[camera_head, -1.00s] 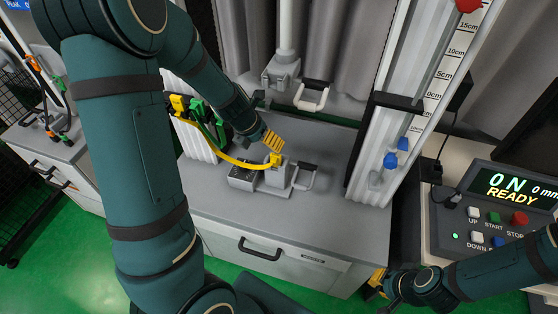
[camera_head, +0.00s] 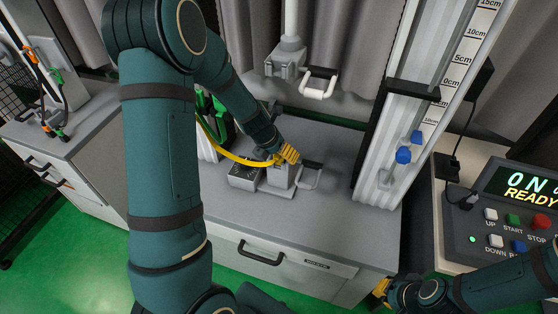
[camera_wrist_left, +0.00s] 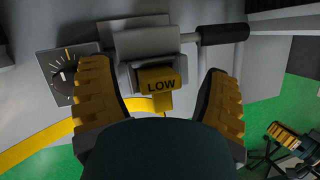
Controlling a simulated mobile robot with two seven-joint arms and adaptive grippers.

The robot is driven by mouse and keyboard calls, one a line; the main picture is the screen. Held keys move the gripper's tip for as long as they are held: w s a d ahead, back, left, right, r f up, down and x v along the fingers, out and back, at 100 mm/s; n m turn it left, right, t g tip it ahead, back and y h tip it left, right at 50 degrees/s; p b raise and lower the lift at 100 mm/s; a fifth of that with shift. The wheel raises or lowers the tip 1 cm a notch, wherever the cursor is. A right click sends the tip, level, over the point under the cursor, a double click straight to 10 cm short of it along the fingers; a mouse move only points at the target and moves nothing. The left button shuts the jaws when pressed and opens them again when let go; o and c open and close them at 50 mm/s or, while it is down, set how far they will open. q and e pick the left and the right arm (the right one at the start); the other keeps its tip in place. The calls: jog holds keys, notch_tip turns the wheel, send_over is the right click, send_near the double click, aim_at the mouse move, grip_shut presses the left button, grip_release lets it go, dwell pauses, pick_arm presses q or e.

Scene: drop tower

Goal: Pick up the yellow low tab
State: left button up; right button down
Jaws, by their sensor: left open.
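The yellow low tab (camera_wrist_left: 161,82), marked LOW, sits on the front of a grey clamp block in the left wrist view. My left gripper (camera_wrist_left: 163,95) is open, with one ridged yellow finger on each side of the tab and gaps between. In the head view my left gripper (camera_head: 288,154) is at the top of the grey block (camera_head: 280,176) on the bench. There its fingers cover the tab, so I cannot make it out clearly.
A yellow cable (camera_head: 235,157) runs left from the block. A dial box (camera_head: 244,177) stands left of the block, and a handle (camera_head: 310,176) right of it. Above hangs a grey drop head (camera_head: 286,62). The scaled column (camera_head: 390,150) and control box (camera_head: 510,220) are to the right.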

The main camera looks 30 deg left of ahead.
pick_arm(q)
jog(key=shift+r, duration=0.1)
jog(key=c, duration=1.1)
